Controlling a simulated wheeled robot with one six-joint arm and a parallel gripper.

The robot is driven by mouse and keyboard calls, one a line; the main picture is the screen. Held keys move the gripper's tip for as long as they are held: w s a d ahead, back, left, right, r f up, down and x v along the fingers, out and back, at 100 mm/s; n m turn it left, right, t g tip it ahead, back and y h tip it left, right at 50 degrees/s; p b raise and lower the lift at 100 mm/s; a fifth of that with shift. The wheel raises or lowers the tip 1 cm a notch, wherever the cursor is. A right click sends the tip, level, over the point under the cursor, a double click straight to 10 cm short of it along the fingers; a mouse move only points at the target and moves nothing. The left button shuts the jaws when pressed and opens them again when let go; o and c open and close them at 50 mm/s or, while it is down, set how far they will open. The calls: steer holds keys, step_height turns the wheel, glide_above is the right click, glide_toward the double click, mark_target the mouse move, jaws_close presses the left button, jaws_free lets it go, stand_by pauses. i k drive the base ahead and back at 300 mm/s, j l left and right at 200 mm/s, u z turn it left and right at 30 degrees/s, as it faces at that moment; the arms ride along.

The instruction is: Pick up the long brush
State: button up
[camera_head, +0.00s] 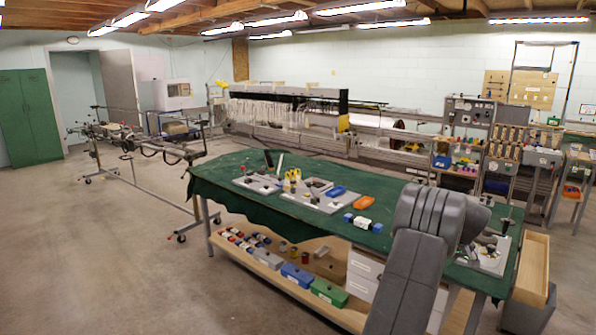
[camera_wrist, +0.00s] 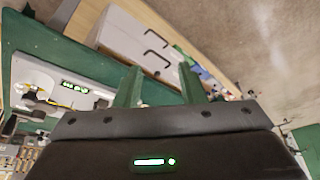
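I cannot pick out the long brush with certainty in either view; the small tools on the green table (camera_head: 228,180) are too small to tell apart. A thin dark upright piece (camera_head: 268,158) stands by the left tray, but I cannot tell what it is. My gripper (camera_wrist: 158,72) shows in the wrist view with its two green fingers apart and nothing between them. It hangs over the table's edge region, with white drawers beyond it. In the head view my arm hides the gripper and part of the table's right end.
Grey trays (camera_head: 321,205) with tools, an orange piece (camera_head: 364,202) and a blue piece (camera_head: 337,191) lie on the table. A lower shelf (camera_head: 262,259) holds colored boxes. White drawers (camera_wrist: 135,45) sit beneath.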

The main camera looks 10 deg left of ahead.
mark_target(269, 162)
steer(key=i+u, duration=0.9)
steer(key=i+j+u, duration=0.2)
steer(key=i+u, duration=0.25)
steer(key=i, duration=0.25)
steer(key=i+u, duration=0.45)
steer(key=i, duration=0.3)
steer(key=i+z, duration=0.3)
steer(key=i, duration=0.25)
steer(key=i+z, duration=0.25)
steer(key=i, duration=0.3)
steer(key=i+j+z, duration=0.15)
steer(key=i+z, duration=0.15)
steer(key=i, duration=0.25)
steer(key=i+l+z, duration=0.2)
steer(key=i+z, duration=0.25)
steer(key=i, duration=0.45)
steer(key=i+j+z, duration=0.1)
steer(key=i+z, duration=0.35)
steer(key=i, duration=0.45)
